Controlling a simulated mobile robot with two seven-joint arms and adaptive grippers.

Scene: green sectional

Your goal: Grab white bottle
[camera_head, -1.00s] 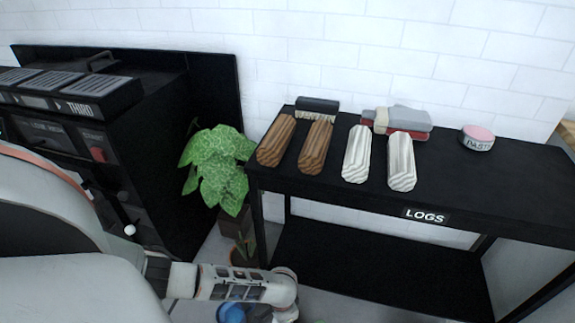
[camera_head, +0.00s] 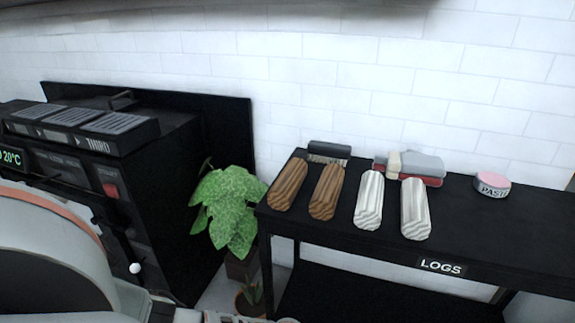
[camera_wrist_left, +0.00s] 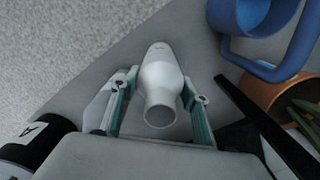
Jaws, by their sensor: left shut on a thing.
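A white bottle (camera_wrist_left: 160,82) with a round open mouth shows in the left wrist view. My left gripper (camera_wrist_left: 160,100) has its teal-lined fingers on both sides of the bottle and is shut on it. In the head view only a bit of my left arm shows at the bottom edge; the left gripper and the bottle are out of that view. My right gripper is in neither view.
A black table (camera_head: 515,235) marked LOGS holds two brown logs (camera_head: 326,190), two white logs (camera_head: 415,208), a brush, folded cloths and a paste tin (camera_head: 492,184). A plant (camera_head: 232,212) stands left of it. A blue mug (camera_wrist_left: 262,35) is near the bottle.

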